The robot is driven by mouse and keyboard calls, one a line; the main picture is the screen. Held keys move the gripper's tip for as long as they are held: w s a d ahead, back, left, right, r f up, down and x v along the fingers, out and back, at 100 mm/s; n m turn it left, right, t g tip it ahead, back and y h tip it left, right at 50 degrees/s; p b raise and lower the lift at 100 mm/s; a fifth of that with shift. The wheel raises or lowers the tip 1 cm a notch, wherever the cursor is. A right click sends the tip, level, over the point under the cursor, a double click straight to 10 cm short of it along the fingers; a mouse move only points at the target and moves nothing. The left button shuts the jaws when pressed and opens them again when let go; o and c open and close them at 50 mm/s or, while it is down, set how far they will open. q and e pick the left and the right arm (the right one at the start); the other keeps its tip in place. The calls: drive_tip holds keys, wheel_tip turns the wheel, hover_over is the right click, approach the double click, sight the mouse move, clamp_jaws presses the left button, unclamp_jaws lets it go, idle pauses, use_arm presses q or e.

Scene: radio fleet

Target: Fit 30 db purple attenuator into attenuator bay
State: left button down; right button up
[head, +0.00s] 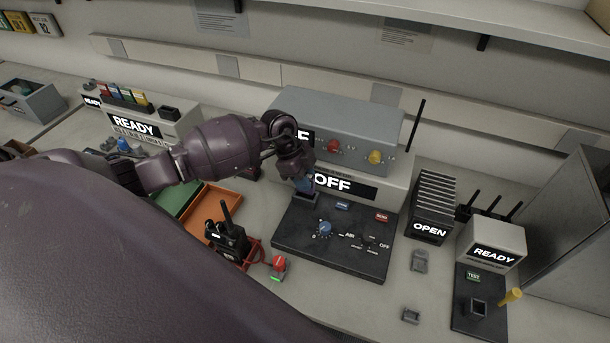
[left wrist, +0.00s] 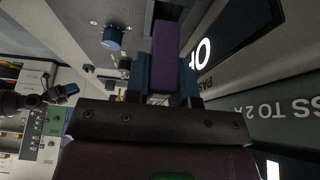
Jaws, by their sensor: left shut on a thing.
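My left gripper (head: 304,184) is over the back left corner of the dark control panel (head: 290,245), in front of the OFF display. In the left wrist view its blue fingers (left wrist: 164,75) are shut on a purple block, the attenuator (left wrist: 166,45). The attenuator points away from the palm towards the panel. Below the fingertips in the head view is a dark raised socket (head: 305,198), apparently the attenuator bay. The fingers mostly hide its opening, so I cannot tell whether the attenuator is inside. What looks like my right gripper (left wrist: 66,91) shows small in the left wrist view.
The panel carries a blue knob (head: 325,228) and small switches. A READY rack with coloured blocks (head: 135,127) is further left; an OPEN rack (head: 430,228) is right.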

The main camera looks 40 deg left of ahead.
use_arm(q)
drive_tip(key=shift+f, duration=0.15)
drive_tip(key=shift+p, duration=1.2)
idle(1.6)
drive_tip(key=shift+f+b, duration=0.75)
drive_tip(key=shift+f, duration=0.75)
drive_tip(key=c, duration=0.9)
unclamp_jaws()
drive_tip(key=shift+v, duration=5.45)
drive_tip(key=shift+s+f, duration=0.1)
drive_tip(key=shift+f, duration=0.05)
